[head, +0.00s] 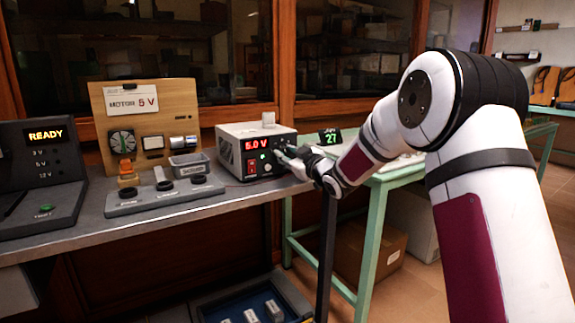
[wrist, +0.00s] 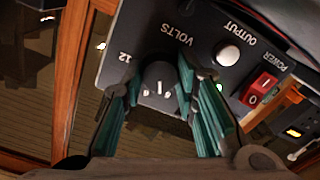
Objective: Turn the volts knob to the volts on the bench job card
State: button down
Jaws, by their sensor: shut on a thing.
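The power supply (head: 256,150) stands on the bench with a red display that looks like 5.0 or 6.0 V; the first digit is hard to tell. The job card (head: 131,98), on the wooden board, reads MOTOR 5 V. My gripper (head: 290,155) is at the right side of the supply's front and hides the knob in the head view. In the wrist view, the dark volts knob (wrist: 158,78) sits between the two teal-padded fingers of my gripper (wrist: 155,84), which are shut on it.
A white output button (wrist: 228,52) and a red power switch (wrist: 259,89) are close to one finger. A READY console (head: 45,165), a grey tray (head: 165,195) and a small bin (head: 190,164) stand to the left. A green-digit display (head: 330,137) stands behind my gripper.

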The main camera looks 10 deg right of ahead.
jog(key=shift+f+n+b, duration=0.1)
jog(key=shift+n+b, duration=1)
jog(key=shift+n, duration=0.1)
jog(key=c, duration=1.3)
grip_release()
jog(key=v, duration=1.2)
